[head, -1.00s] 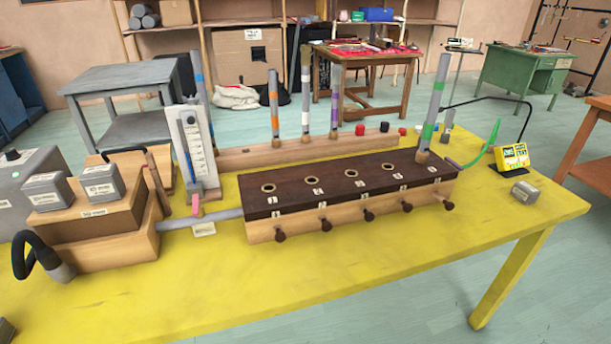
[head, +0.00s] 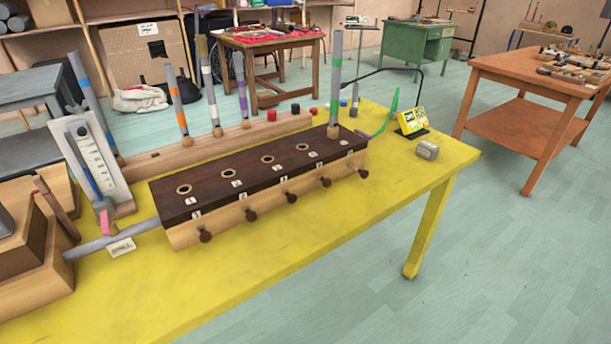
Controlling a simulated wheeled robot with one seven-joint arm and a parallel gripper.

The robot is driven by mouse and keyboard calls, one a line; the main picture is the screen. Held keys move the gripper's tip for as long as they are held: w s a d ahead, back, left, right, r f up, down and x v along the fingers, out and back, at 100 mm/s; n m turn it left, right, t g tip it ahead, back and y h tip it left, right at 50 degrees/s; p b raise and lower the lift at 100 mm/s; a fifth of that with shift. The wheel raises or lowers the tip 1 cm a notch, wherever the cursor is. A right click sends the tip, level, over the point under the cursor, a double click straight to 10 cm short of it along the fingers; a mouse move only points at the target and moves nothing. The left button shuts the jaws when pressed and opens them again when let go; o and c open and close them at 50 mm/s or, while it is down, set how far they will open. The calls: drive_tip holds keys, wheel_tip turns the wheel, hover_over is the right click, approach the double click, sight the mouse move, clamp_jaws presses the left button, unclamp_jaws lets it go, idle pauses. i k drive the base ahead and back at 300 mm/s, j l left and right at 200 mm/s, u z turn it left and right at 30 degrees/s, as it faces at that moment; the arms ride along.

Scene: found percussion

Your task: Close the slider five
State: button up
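The wind chest (head: 262,183) is a long box with a dark brown top and a pale wooden front, on the yellow table. Several dark slider knobs stick out along its front. The slider five knob (head: 363,173) is the rightmost one, below the grey pipe with a green band (head: 335,90), which stands upright at the chest's right end. This knob stands out from the front much like the others; I cannot tell exactly how far. The other holes in the top are empty. My gripper is not in view.
A gauge board (head: 92,160) stands left of the chest. A wooden rack (head: 220,140) with banded pipes is behind it. The yellow table (head: 290,250) is clear in front.

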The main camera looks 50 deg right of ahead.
sight(364, 174)
drive_tip(key=z, duration=1.05)
